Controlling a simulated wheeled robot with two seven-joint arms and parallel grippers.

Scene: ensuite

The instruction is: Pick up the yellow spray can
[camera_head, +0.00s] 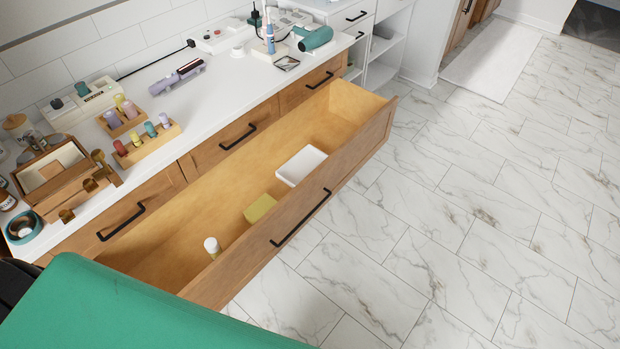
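I cannot pick out a yellow spray can with certainty. A small upright cylinder with a pale top (212,246) stands in the open drawer (338,190), near its near-left end; its lower part is partly hidden by the drawer front. A yellow-green block-like item (260,208) lies in the drawer to the right of it. Several small bottles, some yellow, stand in a wooden rack (150,146) on the counter. Neither gripper is in view.
A white tray (301,165) lies in the drawer. The drawer sticks out over the marble floor (470,220), which is clear to the right. The counter (215,95) holds a wooden box (52,170), a purple styling tool (178,77) and a green hair dryer (316,38).

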